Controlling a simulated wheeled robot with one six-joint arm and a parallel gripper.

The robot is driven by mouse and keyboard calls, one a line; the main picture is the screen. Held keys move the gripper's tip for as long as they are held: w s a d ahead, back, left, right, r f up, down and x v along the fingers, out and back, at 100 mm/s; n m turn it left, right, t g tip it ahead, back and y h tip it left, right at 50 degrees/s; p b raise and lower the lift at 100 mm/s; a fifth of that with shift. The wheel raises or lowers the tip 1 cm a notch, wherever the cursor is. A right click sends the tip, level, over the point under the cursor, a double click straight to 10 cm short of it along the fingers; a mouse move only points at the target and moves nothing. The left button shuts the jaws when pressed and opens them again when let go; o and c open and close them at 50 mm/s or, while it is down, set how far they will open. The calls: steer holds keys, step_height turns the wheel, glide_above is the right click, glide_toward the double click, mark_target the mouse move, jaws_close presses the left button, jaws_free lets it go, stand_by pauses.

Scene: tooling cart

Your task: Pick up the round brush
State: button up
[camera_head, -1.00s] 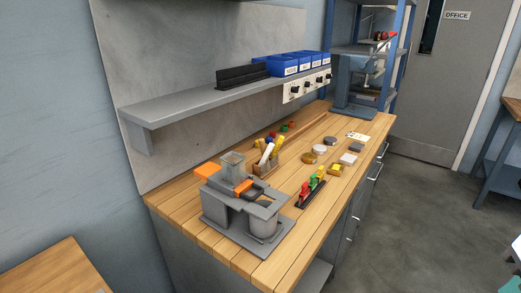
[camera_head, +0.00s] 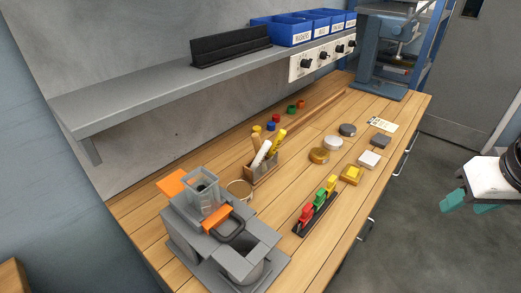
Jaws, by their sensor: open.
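A small wooden holder (camera_head: 262,174) stands on the workbench left of centre, with several upright handles in it. They include a tan handle (camera_head: 256,143), a white handle (camera_head: 262,153) and a yellow handle (camera_head: 278,140). No bristles show, so I cannot tell which one, if any, is the round brush. My gripper (camera_head: 467,205), white and black with teal fingers, is at the right edge over the floor. It is open, empty and far from the holder; part of it is cut off by the frame.
A grey fixture with orange parts (camera_head: 215,232) stands at the bench's near end. A rack of coloured pieces (camera_head: 315,211) and several round and square pieces lie to the right. A grey shelf (camera_head: 150,100) overhangs the back. Some bare wood lies between them.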

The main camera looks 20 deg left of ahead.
steer(key=w+a+f+n+t+y, duration=0.2)
steer(key=w+a, duration=0.6)
steer(key=n+t+y, duration=0.3)
steer(key=n+y, duration=0.4)
glide_toward(258, 140)
steer(key=w+f, duration=0.1)
steer(key=w+a+f, duration=0.1)
steer(key=shift+w+a, duration=0.2)
steer(key=shift+w, duration=0.15)
steer(key=shift+y, duration=0.3)
steer(key=x, duration=0.7)
steer(key=shift+a+r, duration=0.1)
steer(key=shift+a, duration=0.5)
steer(key=shift+c, duration=0.3)
jaws_close()
